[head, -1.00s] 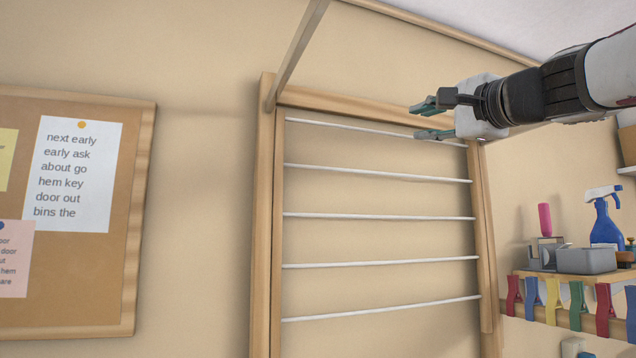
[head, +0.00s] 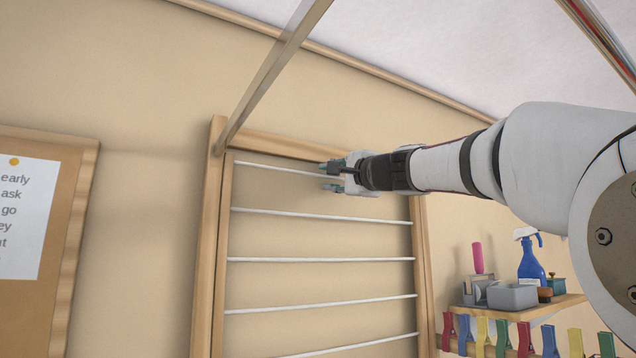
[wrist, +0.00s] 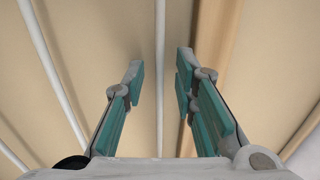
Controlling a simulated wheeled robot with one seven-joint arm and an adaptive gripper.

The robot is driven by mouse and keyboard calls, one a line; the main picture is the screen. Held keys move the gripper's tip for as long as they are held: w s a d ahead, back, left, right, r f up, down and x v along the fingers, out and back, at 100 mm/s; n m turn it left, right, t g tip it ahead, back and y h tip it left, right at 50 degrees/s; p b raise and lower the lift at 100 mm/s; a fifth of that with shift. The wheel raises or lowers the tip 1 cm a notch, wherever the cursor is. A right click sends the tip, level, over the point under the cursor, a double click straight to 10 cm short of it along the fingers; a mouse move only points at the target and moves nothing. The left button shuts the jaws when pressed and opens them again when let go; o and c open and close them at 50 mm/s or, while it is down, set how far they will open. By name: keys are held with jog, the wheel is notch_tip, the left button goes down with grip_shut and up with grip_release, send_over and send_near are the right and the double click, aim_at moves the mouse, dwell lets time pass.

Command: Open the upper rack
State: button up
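The wall rack is a wooden frame (head: 221,255) with several white rods across it. It looks folded flat against the wall. My gripper (head: 328,178) is at the rack's upper part, just below the top rail (head: 272,146) and level with the top rod (head: 262,168). In the wrist view my gripper (wrist: 159,64) is open, with its teal-padded fingers apart. A white rod (wrist: 160,30) runs between the fingers, with a gap on each side. The wooden rail (wrist: 220,55) lies to the right, behind the right finger. I cannot tell how deep the rod sits between the fingers.
A wooden bar (head: 275,75) slants up from the rack's top left corner. A corkboard (head: 70,240) hangs at left. A shelf (head: 560,302) at right holds a blue spray bottle (head: 530,262) and a grey box (head: 512,296), with coloured clips below. The wall between is clear.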

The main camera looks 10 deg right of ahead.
jog(key=shift+c, duration=0.2)
grip_shut()
